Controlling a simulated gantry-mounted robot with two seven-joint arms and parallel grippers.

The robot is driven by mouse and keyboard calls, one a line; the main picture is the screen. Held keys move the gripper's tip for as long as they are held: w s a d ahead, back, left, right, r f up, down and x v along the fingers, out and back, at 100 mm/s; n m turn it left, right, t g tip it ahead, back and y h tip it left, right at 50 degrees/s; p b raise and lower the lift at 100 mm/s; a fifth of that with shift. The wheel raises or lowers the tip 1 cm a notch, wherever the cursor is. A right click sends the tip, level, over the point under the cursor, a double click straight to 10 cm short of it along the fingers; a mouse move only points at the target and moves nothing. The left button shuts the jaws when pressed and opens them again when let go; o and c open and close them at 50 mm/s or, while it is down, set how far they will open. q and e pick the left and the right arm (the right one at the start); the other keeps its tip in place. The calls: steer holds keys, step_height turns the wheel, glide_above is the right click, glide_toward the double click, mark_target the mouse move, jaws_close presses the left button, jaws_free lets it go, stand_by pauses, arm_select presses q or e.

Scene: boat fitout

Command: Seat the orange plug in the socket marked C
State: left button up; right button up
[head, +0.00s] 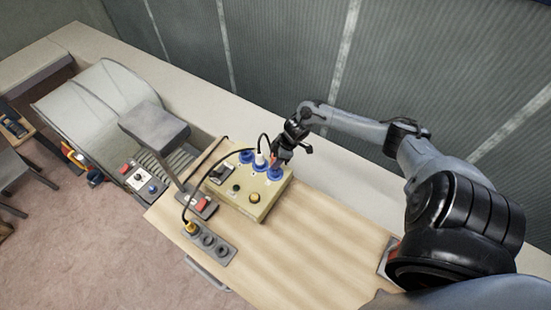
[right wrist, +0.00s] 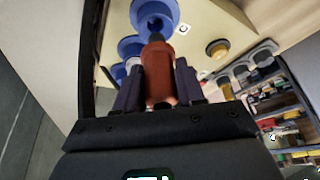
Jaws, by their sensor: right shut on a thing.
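My right gripper (head: 281,160) is over the right end of the beige socket box. In the right wrist view its fingers (right wrist: 158,88) are shut on the orange plug (right wrist: 160,82), whose dark tip points toward the blue sockets. The socket marked C (right wrist: 158,12) is just beyond the tip, with its label at its right. In the head view it is the rightmost blue socket (head: 275,174), just below the gripper. The tip overlaps the lower rim of C in the wrist view; I cannot tell whether they touch. My left gripper is not in view.
A white plug (head: 259,158) with a black cable stands in the middle blue socket. A cable runs from the box (head: 248,203) to a yellow plug in a grey outlet strip (head: 209,244). The wooden top (head: 310,240) is clear at right.

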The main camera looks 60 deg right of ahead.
steer(key=shift+f+b, duration=0.55)
steer(key=shift+f, duration=0.4)
steer(key=shift+f+b, duration=0.5)
steer(key=shift+f, duration=0.35)
steer(key=shift+f, duration=0.25)
steer(key=o, duration=1.2)
